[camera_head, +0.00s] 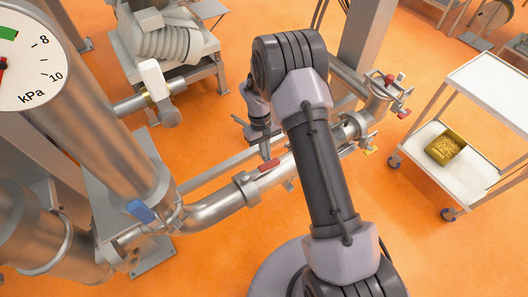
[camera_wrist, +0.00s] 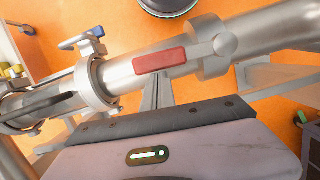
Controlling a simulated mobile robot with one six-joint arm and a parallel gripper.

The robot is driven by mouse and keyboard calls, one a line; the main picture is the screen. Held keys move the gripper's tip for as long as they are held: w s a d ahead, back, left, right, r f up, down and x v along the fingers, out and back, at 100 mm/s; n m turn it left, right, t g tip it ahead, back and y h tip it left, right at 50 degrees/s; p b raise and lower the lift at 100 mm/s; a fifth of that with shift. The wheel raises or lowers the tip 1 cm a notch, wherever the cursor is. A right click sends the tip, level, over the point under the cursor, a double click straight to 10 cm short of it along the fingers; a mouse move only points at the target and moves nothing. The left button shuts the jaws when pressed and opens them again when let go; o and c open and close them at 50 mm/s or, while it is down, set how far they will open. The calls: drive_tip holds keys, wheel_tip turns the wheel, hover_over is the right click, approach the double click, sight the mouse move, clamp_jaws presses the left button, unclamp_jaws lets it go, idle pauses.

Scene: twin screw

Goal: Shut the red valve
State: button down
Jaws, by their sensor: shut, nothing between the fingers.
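A red valve handle (camera_head: 269,165) lies on the grey metal pipe (camera_head: 222,202) near the middle of the head view. In the wrist view the red handle (camera_wrist: 160,60) shows as a flat bar roughly in line with the pipe. My gripper (camera_head: 266,154) is shut and empty, its fingers close to the handle. In the wrist view my gripper's fingers (camera_wrist: 157,80) are together, with their tips just below the red bar. I cannot tell whether they touch it. The valve body under the handle is mostly hidden.
A blue handle (camera_head: 140,211) sits on the pipe at lower left. A white cart (camera_head: 470,165) with a yellow bin (camera_head: 445,146) stands at right. A pressure gauge (camera_head: 28,62) is at upper left. Orange floor is clear between.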

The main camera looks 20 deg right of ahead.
drive_tip(key=shift+s+d+m+y, duration=0.15)
drive_tip(key=shift+s+d+m, duration=0.15)
drive_tip(key=shift+s+m, duration=0.3)
drive_tip(key=shift+s+d+m+y, duration=0.15)
drive_tip(key=shift+s+d+m, duration=0.1)
drive_tip(key=shift+s+m, duration=0.3)
drive_tip(key=m, duration=0.1)
drive_tip(key=s+m, duration=0.2)
drive_tip(key=shift+s+d+y+b, duration=0.15)
drive_tip(key=shift+d+y+b, duration=0.1)
drive_tip(key=shift+y+b, duration=0.1)
drive_tip(key=s+a+m+t+y+b, duration=0.2)
drive_tip(key=s+a+m+b, duration=0.2)
drive_tip(key=s+m, duration=0.5)
drive_tip(key=shift+s+a+m+b, duration=0.25)
drive_tip(key=shift+m+b, duration=0.3)
drive_tip(key=shift+m, duration=1)
drive_tip(key=shift+s, duration=0.1)
